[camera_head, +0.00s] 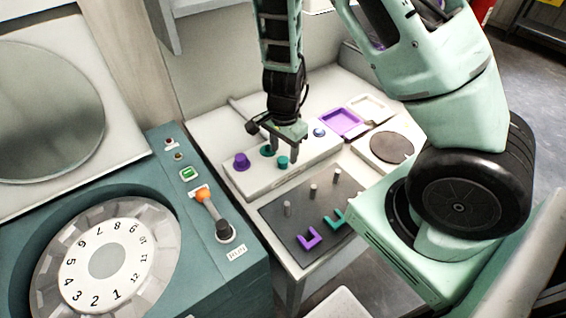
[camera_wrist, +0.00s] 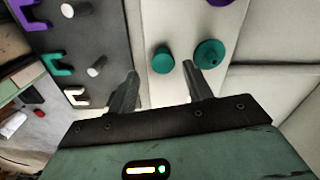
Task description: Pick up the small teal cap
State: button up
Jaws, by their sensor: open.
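The small teal cap (camera_head: 282,162) stands on a white block (camera_head: 255,183) on the bench. In the wrist view the small teal cap (camera_wrist: 162,61) shows ahead of my fingertips, between their lines. A larger teal cap (camera_head: 267,150) stands beside it; in the wrist view the larger teal cap (camera_wrist: 207,54) is just beyond the right finger. My gripper (camera_head: 285,152) points down over the block, and it also shows in the wrist view (camera_wrist: 160,71). Its fingers are apart with nothing held. I cannot tell whether a finger touches either cap.
A purple cap (camera_head: 242,162) and a blue cap (camera_head: 319,132) are on the same block. In front lies a dark mat (camera_head: 300,222) with metal pegs and purple and teal U-shaped pieces. A purple tray (camera_head: 341,123) sits behind right. A teal dial machine (camera_head: 170,215) stands at left.

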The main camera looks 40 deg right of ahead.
aim_at(283, 159)
jog(key=f, duration=0.4)
jog(key=shift+w+b, duration=0.25)
jog(key=shift+b, duration=0.05)
jog(key=c, duration=0.9)
jog(key=shift+c, duration=0.2)
jog(key=shift+r, duration=0.1)
